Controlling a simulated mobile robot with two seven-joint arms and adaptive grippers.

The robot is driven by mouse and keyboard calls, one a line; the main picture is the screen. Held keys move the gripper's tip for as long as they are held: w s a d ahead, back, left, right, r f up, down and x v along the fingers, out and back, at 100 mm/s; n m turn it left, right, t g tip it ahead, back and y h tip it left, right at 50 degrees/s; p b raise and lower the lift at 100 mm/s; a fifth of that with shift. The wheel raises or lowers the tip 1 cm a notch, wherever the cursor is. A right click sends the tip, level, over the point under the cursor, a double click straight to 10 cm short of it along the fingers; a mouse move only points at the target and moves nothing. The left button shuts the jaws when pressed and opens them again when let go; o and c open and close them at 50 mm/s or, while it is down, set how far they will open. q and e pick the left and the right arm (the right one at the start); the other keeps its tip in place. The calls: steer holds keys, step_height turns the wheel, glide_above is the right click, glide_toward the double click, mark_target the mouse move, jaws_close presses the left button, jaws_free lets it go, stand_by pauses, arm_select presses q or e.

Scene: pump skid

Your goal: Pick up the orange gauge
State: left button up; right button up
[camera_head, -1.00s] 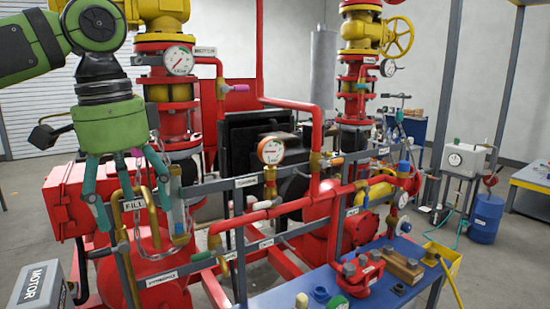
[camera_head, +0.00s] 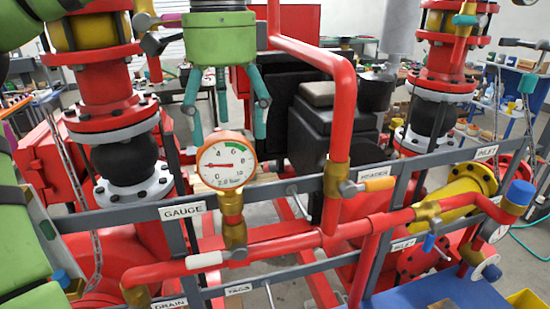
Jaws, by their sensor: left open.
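The orange gauge (camera_head: 227,163), with an orange rim and a white dial, stands upright on a brass fitting (camera_head: 233,232) that rises from a red pipe. A small plate reading GAUGE is on the grey rail to its left. My left gripper (camera_head: 226,118) has a green body and teal fingers. It points down just above the gauge, with its fingers spread and its tips near the upper edge of the dial. It is open and holds nothing. Whether the fingertips are behind the rim or touching it I cannot tell. My right gripper is not in view.
A thick red pipe (camera_head: 343,120) rises close to the right of the gauge. Grey rails (camera_head: 290,187) cross beside it. A red flanged column (camera_head: 108,85) stands at the left, a black housing (camera_head: 322,135) behind. A blue bench top (camera_head: 440,290) is at lower right.

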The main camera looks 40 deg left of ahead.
mark_target(219, 141)
arm_select(q)
steer(key=shift+w, duration=0.1)
steer(key=s+f, duration=0.1)
steer(key=s+f+p, duration=0.1)
steer(key=f, duration=0.2)
steer(key=w+f+p, duration=0.1)
steer(key=shift+a+f, duration=0.15)
steer(key=shift+f, duration=0.2)
steer(key=shift+w+f, duration=0.25)
steer(key=shift+f, duration=0.25)
steer(key=shift+s, duration=0.15)
steer(key=shift+s+r, duration=0.1)
steer(key=c, duration=1.4)
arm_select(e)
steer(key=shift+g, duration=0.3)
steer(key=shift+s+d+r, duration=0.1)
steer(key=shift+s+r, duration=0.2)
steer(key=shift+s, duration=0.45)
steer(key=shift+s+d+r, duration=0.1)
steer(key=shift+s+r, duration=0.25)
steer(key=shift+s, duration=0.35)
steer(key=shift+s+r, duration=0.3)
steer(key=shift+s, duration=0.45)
